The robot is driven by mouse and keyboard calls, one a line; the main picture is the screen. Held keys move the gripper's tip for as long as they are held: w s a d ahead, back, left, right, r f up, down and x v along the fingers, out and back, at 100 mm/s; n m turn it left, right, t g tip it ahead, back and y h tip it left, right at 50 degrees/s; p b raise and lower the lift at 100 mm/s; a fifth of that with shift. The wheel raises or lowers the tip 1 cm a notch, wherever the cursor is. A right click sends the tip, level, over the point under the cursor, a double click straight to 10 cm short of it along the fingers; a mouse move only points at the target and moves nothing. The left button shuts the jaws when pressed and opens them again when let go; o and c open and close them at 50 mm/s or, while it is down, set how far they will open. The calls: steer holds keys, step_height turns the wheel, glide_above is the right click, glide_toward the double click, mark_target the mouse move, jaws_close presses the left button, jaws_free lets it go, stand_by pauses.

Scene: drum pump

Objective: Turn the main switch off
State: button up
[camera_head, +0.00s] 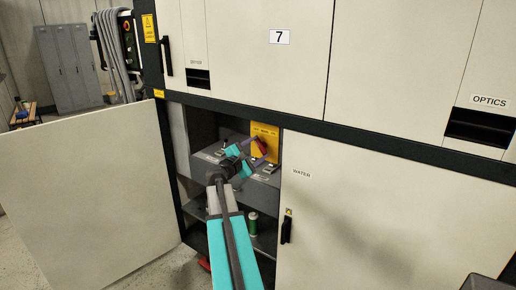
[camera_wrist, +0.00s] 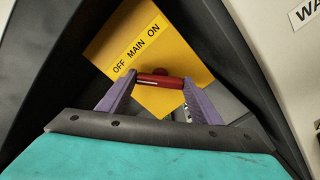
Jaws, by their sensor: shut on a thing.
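The main switch is a red handle (camera_wrist: 160,79) on a yellow plate (camera_wrist: 135,45) lettered OFF, MAIN, ON. In the wrist view the handle lies nearly level in the picture, at a slant to the lettering. My gripper (camera_wrist: 158,82) has its two purple fingers at the two ends of the handle, shut on it. In the head view the yellow plate (camera_head: 265,131) is inside an open cabinet bay, and the red handle (camera_head: 260,148) is partly hidden by my gripper (camera_head: 254,153). I cannot tell from the handle's angle which setting it points to.
The open cabinet door (camera_head: 95,185) stands to the left of the bay. A closed door marked WATER (camera_head: 375,215) is on the right. Grey boxes (camera_head: 262,174) sit below the plate, and a green item (camera_head: 253,223) stands on the lower shelf.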

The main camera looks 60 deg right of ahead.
steer(key=shift+n, duration=0.7)
steer(key=o, duration=1.1)
steer(key=shift+c, duration=0.2)
steer(key=shift+a, duration=0.1)
steer(key=a+b, duration=0.3)
steer(key=a, duration=1)
steer(key=shift+w+a, duration=0.25)
steer(key=shift+a, duration=0.05)
steer(key=shift+w+a, duration=0.1)
